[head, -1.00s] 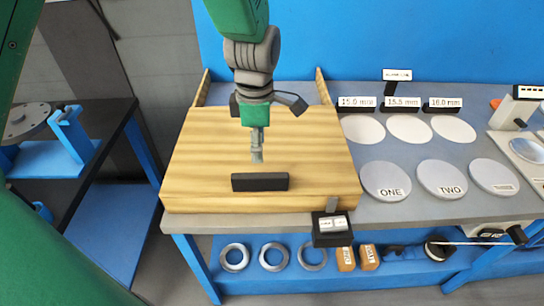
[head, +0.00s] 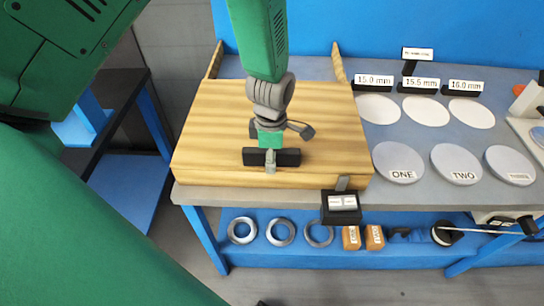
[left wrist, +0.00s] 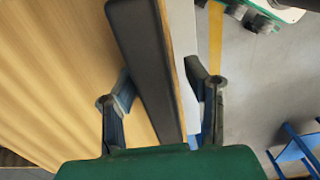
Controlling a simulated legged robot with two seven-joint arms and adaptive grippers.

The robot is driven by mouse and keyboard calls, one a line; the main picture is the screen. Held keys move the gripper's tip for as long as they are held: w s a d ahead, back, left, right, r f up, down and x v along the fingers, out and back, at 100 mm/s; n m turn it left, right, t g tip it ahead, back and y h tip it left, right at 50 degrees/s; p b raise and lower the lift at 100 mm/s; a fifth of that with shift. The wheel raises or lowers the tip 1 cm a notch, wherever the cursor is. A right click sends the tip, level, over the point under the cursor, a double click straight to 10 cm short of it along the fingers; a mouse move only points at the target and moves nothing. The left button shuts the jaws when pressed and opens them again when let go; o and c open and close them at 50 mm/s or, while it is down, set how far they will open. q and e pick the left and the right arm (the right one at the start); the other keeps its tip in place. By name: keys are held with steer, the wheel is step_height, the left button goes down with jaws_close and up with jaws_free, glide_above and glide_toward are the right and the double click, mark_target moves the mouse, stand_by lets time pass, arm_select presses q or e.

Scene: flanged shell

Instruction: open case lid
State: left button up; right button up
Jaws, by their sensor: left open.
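The wooden case (head: 215,125) lies on the grey bench with its lid down flat. A black bar handle (head: 290,157) sits at the front edge of the lid. My left gripper (head: 270,166) is over the middle of the handle, pointing down. In the left wrist view, the open fingers of my left gripper (left wrist: 158,75) stand on either side of the black handle (left wrist: 145,65). The left finger is over the wood and the right finger is past the case's front edge. Contact with the handle cannot be told. My right gripper is not in view.
A small black labelled block (head: 340,207) hangs at the bench's front edge, right of the case. Pale discs (head: 398,162) and size labels (head: 421,84) occupy the bench to the right. Metal rings (head: 281,231) lie on the blue shelf below.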

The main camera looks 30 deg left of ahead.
arm_select(q)
steer(key=shift+w+f, duration=0.1)
jaws_close()
steer(key=shift+a, duration=0.1)
